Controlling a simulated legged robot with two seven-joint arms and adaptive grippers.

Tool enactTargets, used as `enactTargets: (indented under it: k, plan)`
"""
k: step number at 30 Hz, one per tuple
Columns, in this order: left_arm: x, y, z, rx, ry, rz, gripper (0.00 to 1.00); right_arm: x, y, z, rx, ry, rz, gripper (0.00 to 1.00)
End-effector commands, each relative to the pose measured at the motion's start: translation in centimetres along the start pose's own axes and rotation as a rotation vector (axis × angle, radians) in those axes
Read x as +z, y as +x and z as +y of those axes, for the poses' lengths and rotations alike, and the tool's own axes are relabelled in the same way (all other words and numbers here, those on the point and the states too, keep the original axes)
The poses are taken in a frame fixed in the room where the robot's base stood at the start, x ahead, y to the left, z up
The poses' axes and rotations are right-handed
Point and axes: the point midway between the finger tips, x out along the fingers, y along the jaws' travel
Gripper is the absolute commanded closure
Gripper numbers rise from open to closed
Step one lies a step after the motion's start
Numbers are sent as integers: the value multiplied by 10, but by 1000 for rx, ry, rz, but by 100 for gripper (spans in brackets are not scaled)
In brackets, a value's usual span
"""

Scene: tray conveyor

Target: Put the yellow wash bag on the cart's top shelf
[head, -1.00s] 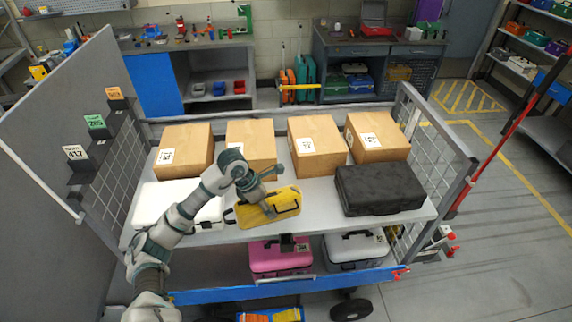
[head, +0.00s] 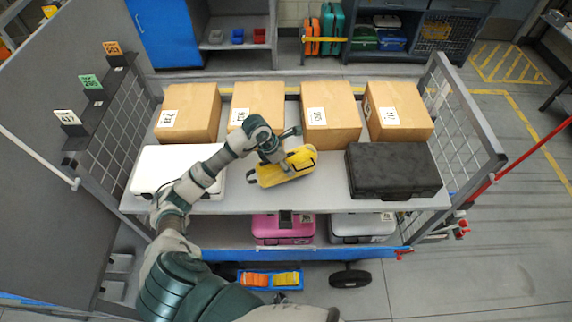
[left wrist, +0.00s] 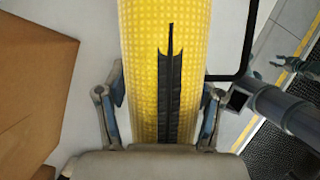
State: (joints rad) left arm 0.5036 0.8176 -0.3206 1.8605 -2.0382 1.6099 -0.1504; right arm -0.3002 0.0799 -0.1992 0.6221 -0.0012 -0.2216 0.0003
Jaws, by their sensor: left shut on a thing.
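The yellow wash bag (head: 299,166) is over the middle of the cart's top shelf (head: 315,194), between a white case and a black case. It lies at a slant, and I cannot tell whether it touches the shelf. My left gripper (head: 280,168) is shut on the bag from above. In the left wrist view the yellow bag (left wrist: 150,60) with its black zip strip sits between the two fingers (left wrist: 162,115).
Several cardboard boxes (head: 331,117) stand along the back of the shelf. The white case (head: 160,165) is at the left and the black case (head: 395,172) at the right. Bare shelf lies in front of the bag.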

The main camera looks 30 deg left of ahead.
Motion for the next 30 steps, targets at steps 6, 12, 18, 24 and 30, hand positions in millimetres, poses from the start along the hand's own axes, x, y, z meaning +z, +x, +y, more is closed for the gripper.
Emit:
enactTargets:
  k: [6, 12, 18, 24, 30]
  plan:
    - [-6, 14, 0, 2, 2, -3, 87, 0, -2, -1, -1, 1, 0, 60]
    - [-6, 15, 0, 1, 2, 1, 8, 0, -2, -2, -2, 2, 0, 60]
    - [-5, 14, -1, 1, 2, 1, 8, 0, -2, -2, -3, 2, 0, 60]
    - [-6, 10, 0, 1, 2, -1, 8, 0, -1, -2, -2, 1, 1, 60]
    - [-6, -22, 2, 5, 4, -2, 8, 1, 5, -1, -1, 0, 0, 60]
